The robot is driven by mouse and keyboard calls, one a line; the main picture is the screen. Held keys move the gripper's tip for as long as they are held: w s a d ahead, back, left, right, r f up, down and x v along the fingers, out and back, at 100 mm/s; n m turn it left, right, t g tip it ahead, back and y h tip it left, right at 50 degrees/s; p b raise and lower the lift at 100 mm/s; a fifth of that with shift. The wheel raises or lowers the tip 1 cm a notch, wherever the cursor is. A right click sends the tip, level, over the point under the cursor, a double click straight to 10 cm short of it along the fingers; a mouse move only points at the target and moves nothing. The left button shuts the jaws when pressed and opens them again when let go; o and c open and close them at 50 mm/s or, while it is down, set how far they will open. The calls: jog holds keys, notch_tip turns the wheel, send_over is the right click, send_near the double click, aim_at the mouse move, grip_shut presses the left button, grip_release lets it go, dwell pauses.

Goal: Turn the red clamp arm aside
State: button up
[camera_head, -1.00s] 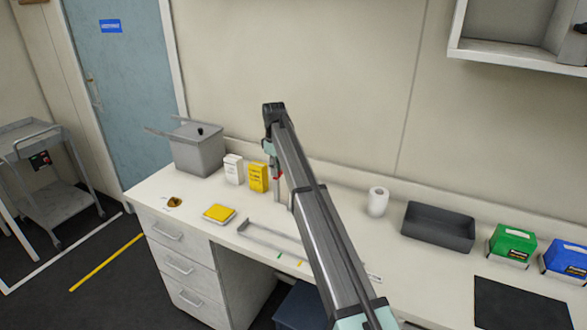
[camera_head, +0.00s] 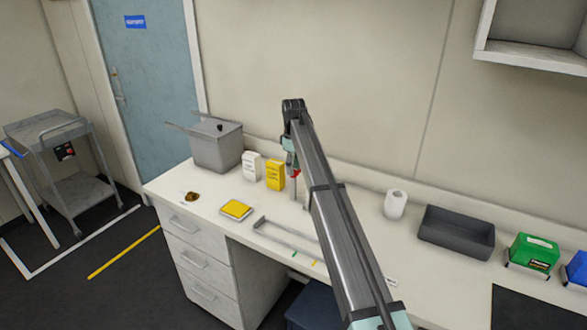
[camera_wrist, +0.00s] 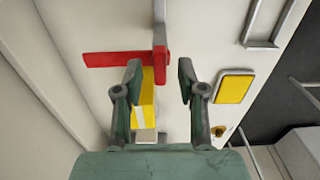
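The red clamp arm (camera_wrist: 112,58) shows in the wrist view as a flat bar reaching left from an upright red piece on a grey post (camera_wrist: 159,12). My gripper (camera_wrist: 160,76) is open and empty. Its two fingertips point toward the clamp, the left one close to the red bar and the right one to the right of the post. I cannot tell whether the left one touches. In the head view only a small red part of the clamp (camera_head: 296,173) shows beside my arm, which hides much of the stand.
A yellow box (camera_head: 275,175) and a white box (camera_head: 251,166) stand close left of the clamp. A grey lidded bath (camera_head: 217,150) is farther left. A yellow pad (camera_head: 236,209) and a grey frame (camera_head: 285,237) lie in front. A paper roll (camera_head: 396,205) and grey tray (camera_head: 456,233) are right.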

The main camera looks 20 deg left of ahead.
notch_tip(320, 180, up, 11)
jog(key=shift+r, duration=0.15)
dwell(0.4)
